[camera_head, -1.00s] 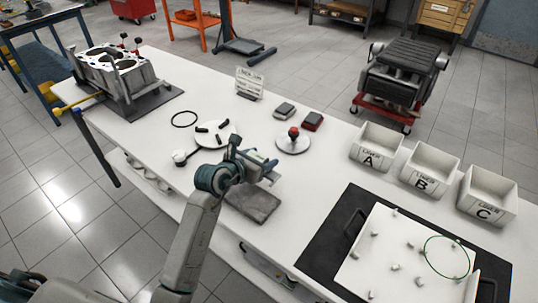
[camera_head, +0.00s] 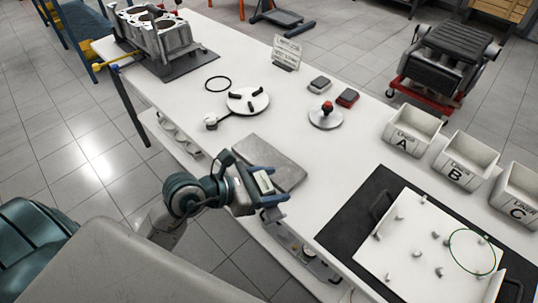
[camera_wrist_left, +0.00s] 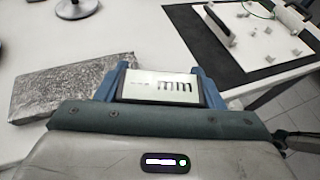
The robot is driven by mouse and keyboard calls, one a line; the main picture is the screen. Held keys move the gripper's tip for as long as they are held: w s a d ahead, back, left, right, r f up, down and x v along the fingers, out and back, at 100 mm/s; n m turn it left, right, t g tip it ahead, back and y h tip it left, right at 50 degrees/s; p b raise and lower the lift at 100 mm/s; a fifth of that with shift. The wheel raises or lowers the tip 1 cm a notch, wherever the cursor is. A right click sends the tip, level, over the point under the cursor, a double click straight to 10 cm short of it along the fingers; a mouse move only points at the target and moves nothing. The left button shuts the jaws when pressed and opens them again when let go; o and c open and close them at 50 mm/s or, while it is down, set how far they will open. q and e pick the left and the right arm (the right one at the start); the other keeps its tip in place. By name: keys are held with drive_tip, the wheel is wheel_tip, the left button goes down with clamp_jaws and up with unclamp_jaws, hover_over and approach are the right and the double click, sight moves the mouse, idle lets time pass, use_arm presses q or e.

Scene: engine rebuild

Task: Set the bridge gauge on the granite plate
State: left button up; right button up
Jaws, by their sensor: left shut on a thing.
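My left gripper (camera_head: 268,186) is shut on the bridge gauge (camera_head: 264,182), a small block with a pale display. In the left wrist view the gauge (camera_wrist_left: 158,88) sits between the blue fingers, its display reading dashes and "mm". The granite plate (camera_head: 270,160) is a grey speckled slab lying flat near the table's front edge. The gripper and gauge are at the plate's near right side, apparently above table height; the exact gap is unclear. In the left wrist view the plate (camera_wrist_left: 62,88) lies to the left of the gauge. My right gripper is not in view.
A black mat (camera_head: 340,222) with a white tray (camera_head: 375,262) lies to the right. Bins A (camera_head: 410,130), B and C stand beyond. Table between is clear.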

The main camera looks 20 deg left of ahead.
use_arm(q)
drive_tip(key=shift+w+r, duration=0.15)
drive_tip(key=w+a+p, duration=0.1)
drive_tip(key=w, duration=0.3)
drive_tip(key=w+a+f+p, duration=0.1)
drive_tip(key=w+a, duration=0.1)
drive_tip(key=w, duration=0.3)
drive_tip(key=w+a+p, duration=0.1)
drive_tip(key=w+a, duration=0.1)
drive_tip(key=w, duration=0.2)
drive_tip(key=shift+w+a+f, duration=0.2)
drive_tip(key=shift+w+f, duration=0.05)
drive_tip(key=shift+w, duration=0.05)
drive_tip(key=shift+w+a+f+p, duration=0.1)
drive_tip(key=shift+w+f+p, duration=0.15)
drive_tip(key=shift+p, duration=0.1)
wheel_tip(320, 180, down, 2)
drive_tip(key=shift+f+p, duration=0.25)
drive_tip(key=shift+p, duration=0.1)
drive_tip(key=shift+f, duration=0.25)
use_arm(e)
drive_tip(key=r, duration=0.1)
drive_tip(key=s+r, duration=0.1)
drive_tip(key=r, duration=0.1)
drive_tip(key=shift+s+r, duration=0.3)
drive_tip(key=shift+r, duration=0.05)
use_arm(q)
drive_tip(key=shift+f, duration=0.1)
